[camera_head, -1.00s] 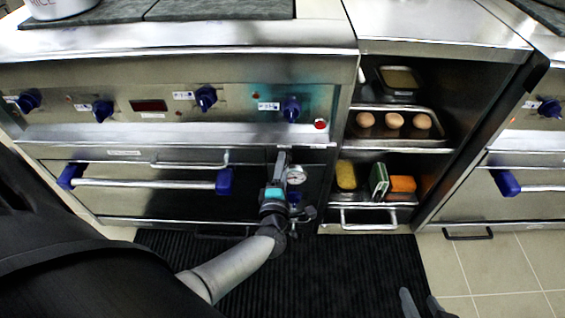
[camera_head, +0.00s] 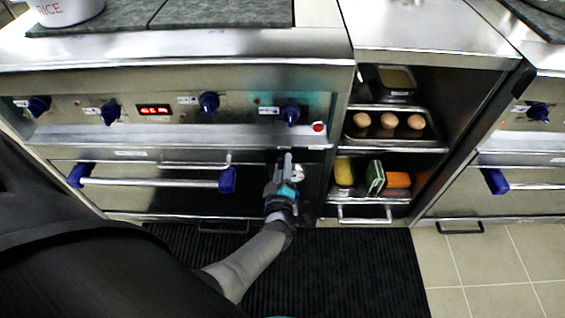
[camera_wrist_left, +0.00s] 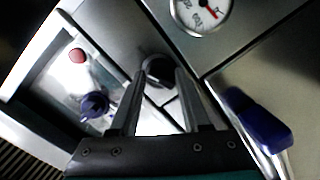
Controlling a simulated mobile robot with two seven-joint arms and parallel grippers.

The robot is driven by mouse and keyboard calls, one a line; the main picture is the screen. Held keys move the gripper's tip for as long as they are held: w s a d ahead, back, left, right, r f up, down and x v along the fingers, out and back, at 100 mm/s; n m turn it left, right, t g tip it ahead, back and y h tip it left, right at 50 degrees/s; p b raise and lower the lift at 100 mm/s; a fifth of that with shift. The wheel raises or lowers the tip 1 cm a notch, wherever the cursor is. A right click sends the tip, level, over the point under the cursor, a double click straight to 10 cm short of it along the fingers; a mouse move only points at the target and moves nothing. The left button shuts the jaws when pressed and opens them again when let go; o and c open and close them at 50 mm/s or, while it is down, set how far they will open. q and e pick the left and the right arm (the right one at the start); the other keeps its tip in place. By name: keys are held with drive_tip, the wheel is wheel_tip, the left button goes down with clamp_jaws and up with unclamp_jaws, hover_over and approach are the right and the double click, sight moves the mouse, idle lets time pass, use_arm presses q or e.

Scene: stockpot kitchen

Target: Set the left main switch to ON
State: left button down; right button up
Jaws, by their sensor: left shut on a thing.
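My left gripper (camera_head: 284,158) is at the right part of the left stove's front, below the control panel. In the left wrist view my left gripper (camera_wrist_left: 160,82) has its fingers on either side of a dark round knob (camera_wrist_left: 157,68), which I take to be the left main switch, and is shut on it. In the head view the arm and gripper hide this knob. Its markings cannot be read. The red digital display (camera_head: 154,110) on the panel is lit. My right gripper is not in view.
A pressure gauge (camera_wrist_left: 201,12) is close beside the fingers. Blue panel knobs (camera_head: 290,114) sit above, near a red button (camera_head: 319,127). An oven handle (camera_head: 150,182) lies left. Shelves with eggs (camera_head: 388,121) and sponges (camera_head: 397,180) stand right.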

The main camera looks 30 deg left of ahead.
use_arm(q)
drive_tip(key=shift+d+r+m+y+p, duration=0.1)
drive_tip(key=shift+m+y+p, duration=0.4)
drive_tip(key=shift+m, duration=1.5)
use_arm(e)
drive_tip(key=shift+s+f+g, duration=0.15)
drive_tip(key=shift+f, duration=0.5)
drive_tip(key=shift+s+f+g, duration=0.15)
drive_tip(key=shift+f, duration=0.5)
use_arm(q)
drive_tip(key=shift+w, duration=0.1)
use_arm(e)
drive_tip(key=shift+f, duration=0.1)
use_arm(q)
drive_tip(key=c, duration=0.7)
unclamp_jaws()
drive_tip(key=shift+g, duration=0.3)
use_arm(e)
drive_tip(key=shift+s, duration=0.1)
